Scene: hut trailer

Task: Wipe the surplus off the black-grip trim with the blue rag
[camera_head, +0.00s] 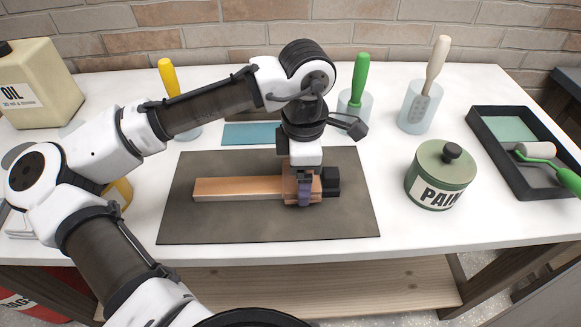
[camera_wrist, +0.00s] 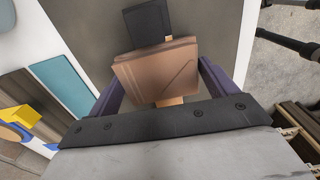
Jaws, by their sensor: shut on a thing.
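The trim (camera_head: 233,186) is a long wooden bar lying on a dark mat (camera_head: 270,231), with its black grip (camera_head: 331,181) at the right end. The grip also shows in the wrist view (camera_wrist: 148,22). My gripper (camera_head: 304,192) is over the trim's right part, beside the grip. Its purple fingers are shut on a brown folded pad (camera_wrist: 157,72), which lies across the trim; whether it presses on the wood is unclear. The pad looks brown, not blue. A flat teal-blue piece (camera_head: 252,134) lies behind the mat, apart from my gripper; I cannot tell whether it is cloth.
A green paint tin (camera_head: 440,178) stands right of the mat. A black tray (camera_head: 510,158) with a roller (camera_head: 535,155) is further right. Behind are cups holding yellow-, green- and beige-handled tools (camera_head: 418,106). An oil can (camera_head: 38,86) stands back left. The mat's front is clear.

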